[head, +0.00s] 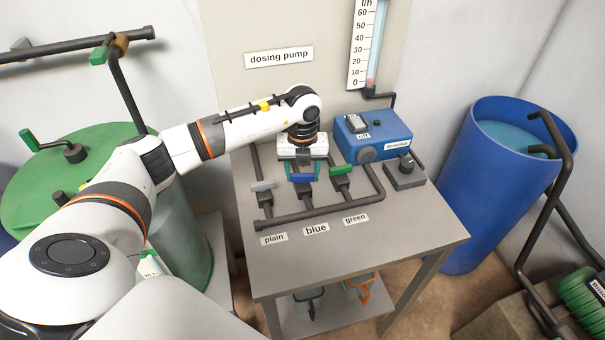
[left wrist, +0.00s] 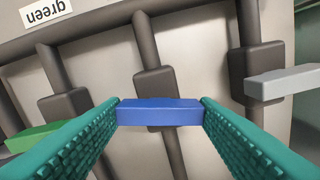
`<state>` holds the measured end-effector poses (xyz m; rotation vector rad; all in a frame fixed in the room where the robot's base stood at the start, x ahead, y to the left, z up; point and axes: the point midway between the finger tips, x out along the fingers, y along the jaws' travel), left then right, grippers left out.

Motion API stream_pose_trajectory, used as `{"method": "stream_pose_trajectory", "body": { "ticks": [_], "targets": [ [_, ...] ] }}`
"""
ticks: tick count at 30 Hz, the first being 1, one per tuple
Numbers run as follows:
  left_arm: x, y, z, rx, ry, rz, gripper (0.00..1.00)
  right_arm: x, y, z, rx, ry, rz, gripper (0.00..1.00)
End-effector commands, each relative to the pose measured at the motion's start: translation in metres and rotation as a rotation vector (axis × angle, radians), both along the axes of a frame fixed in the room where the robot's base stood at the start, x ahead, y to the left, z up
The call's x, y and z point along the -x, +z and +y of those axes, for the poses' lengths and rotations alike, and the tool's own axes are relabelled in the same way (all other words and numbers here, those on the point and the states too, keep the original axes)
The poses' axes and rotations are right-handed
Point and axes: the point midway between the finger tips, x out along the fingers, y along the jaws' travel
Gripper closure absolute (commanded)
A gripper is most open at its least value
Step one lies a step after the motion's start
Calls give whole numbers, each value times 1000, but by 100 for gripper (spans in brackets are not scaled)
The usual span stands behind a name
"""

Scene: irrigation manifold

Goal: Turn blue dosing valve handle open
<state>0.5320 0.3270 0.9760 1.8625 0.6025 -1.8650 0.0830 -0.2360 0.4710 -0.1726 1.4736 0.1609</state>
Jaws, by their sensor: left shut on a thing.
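The blue valve handle (head: 303,178) is in the middle of three valves on the manifold on the grey table. It lies crosswise to its own pipe. In the left wrist view the blue handle (left wrist: 160,113) sits between the two teal fingers, which touch its ends. My left gripper (head: 303,172) comes down from above and is shut on this handle. The dark valve body (left wrist: 155,84) shows behind the handle. A label reading "blue" (head: 316,228) lies below this valve. My right gripper is not in view.
A grey handle (head: 263,186) is left of the blue one and a green handle (head: 341,169) is close on its right. The blue dosing pump (head: 372,138) stands behind to the right. The table front (head: 400,239) is clear. A blue barrel (head: 480,190) stands right.

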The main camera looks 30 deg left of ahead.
Motion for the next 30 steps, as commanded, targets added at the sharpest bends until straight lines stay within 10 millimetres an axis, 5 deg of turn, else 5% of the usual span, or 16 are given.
{"method": "stream_pose_trajectory", "body": {
  "ticks": [30],
  "targets": [
    [-1,-1,0,-1,-958,-5,68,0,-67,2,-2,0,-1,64]
  ]
}}
